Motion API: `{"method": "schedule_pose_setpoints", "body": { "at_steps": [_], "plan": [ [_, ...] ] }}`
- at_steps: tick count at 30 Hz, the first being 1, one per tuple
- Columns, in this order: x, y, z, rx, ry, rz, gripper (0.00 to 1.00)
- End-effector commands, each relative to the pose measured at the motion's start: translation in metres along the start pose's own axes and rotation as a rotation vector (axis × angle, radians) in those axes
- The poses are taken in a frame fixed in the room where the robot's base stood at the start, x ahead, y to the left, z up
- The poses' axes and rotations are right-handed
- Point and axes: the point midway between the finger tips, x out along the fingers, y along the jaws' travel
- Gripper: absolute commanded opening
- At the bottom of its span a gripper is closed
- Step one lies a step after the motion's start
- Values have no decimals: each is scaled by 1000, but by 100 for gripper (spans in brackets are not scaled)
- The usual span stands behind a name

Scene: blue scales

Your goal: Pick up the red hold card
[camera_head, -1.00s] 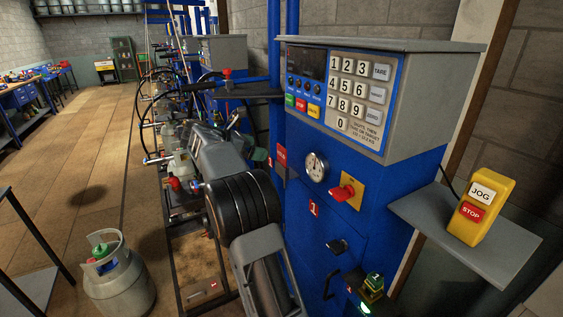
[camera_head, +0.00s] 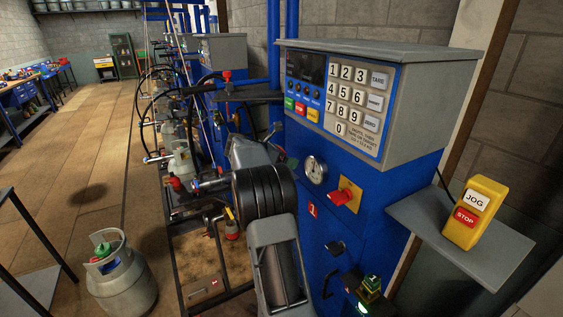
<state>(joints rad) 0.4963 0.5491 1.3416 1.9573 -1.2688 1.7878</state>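The red hold card is not clearly visible now. Its earlier place on the front of the blue scale cabinet (camera_head: 322,235), left of the round gauge (camera_head: 315,169), is behind my arm's end. My gripper (camera_head: 275,133) is at the left edge of that cabinet, below the keypad housing. It is small and mostly hidden by my own wrist. I cannot tell whether its fingers are open or shut, or whether it touches the card.
A red rotary switch on a yellow plate (camera_head: 346,195) sits right of the gauge. A grey shelf (camera_head: 425,222) holds a yellow jog/stop box (camera_head: 474,212). A grey gas cylinder (camera_head: 122,275) stands on the floor at left. The wooden floor (camera_head: 100,150) farther back is open.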

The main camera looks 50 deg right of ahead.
Motion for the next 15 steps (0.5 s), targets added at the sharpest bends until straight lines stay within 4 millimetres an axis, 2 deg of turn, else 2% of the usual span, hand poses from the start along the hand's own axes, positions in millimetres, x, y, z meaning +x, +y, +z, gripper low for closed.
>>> {"method": "schedule_pose_setpoints", "body": {
  "at_steps": [10,15],
  "plan": [
    [6,0,0,0,0,0,96],
    [6,0,0,0,0,0,79]
  ]
}}
